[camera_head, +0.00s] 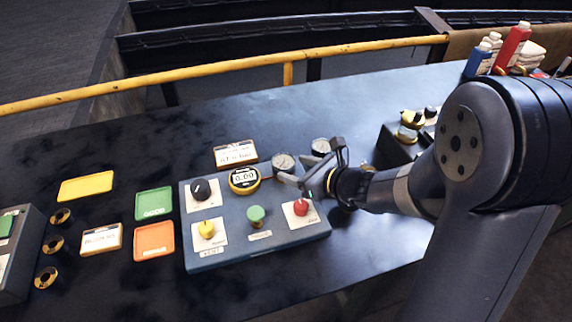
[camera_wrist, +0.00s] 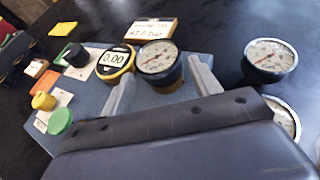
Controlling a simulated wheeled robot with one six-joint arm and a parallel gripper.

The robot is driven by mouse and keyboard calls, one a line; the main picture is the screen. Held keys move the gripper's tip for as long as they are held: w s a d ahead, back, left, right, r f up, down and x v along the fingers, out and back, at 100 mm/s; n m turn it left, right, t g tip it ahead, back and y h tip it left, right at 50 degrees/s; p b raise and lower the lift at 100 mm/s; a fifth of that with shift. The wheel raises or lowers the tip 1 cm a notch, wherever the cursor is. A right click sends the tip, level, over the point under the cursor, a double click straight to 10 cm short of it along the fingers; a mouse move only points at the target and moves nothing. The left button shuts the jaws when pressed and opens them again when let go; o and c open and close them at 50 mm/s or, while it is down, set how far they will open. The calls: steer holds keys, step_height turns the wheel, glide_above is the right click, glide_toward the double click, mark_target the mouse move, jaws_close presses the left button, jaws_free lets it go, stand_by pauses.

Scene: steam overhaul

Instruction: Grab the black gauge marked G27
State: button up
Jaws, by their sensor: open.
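Three round white-faced gauges show in the wrist view, and I cannot read G27 on any. One gauge (camera_wrist: 158,58) with a black rim and brass-coloured lower body stands at the panel's back edge; it also shows in the head view (camera_head: 283,162). A black-bodied gauge (camera_wrist: 270,60) stands apart to the right on the dark table; a similar one shows in the head view (camera_head: 320,146). A third gauge (camera_wrist: 287,115) is partly hidden behind my gripper. My gripper (camera_head: 308,165) is open and empty. In the wrist view its fingers (camera_wrist: 162,77) point towards the first gauge, one on each side.
A blue-grey control panel (camera_head: 233,231) has knobs, buttons and a yellow-ringed display (camera_head: 244,180) reading 0.00. Green (camera_head: 154,203), orange (camera_head: 154,241) and yellow (camera_head: 86,186) pads lie to the left. A sign card (camera_head: 236,153) stands behind. The table's back left is clear.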

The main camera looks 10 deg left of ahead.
mark_target(279, 163)
steer(key=shift+p+x, duration=0.5)
steer(key=shift+x, duration=2.9)
steer(key=shift+s, duration=0.1)
steer(key=shift+c, duration=0.6)
steer(key=shift+r, duration=0.1)
steer(key=c, duration=0.6)
